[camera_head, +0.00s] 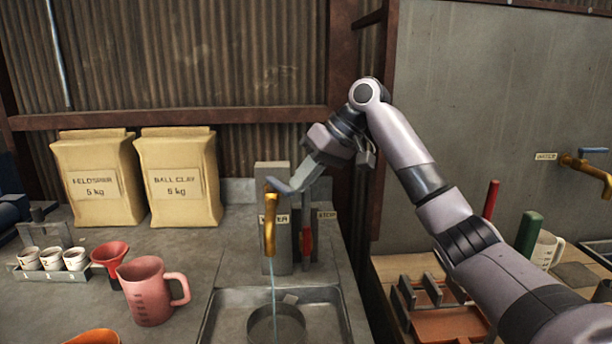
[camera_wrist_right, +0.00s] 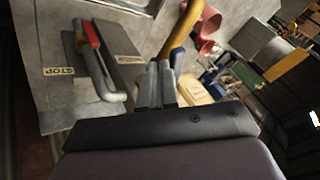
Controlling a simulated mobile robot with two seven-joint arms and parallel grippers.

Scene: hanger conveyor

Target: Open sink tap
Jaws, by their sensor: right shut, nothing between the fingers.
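The sink tap is a brass-yellow spout (camera_head: 270,232) on a grey post, with a blue-grey lever (camera_head: 278,186) at its top. A thin stream of water (camera_head: 273,272) falls from the spout into a round metal pot (camera_head: 277,325) in the sink basin (camera_head: 222,316). My right gripper (camera_head: 302,178) is shut and empty, just right of the lever; I cannot tell whether they touch. In the right wrist view, the closed fingers (camera_wrist_right: 156,84) are beside the blue lever (camera_wrist_right: 177,62) and the yellow spout (camera_wrist_right: 184,32). My left gripper is not in view.
A red-handled STOP lever (camera_head: 307,240) stands right of the tap. A pink jug (camera_head: 148,290), a red funnel (camera_head: 108,256) and clay bags (camera_head: 178,180) stand on the left counter. Another brass tap (camera_head: 585,168) is on the right wall.

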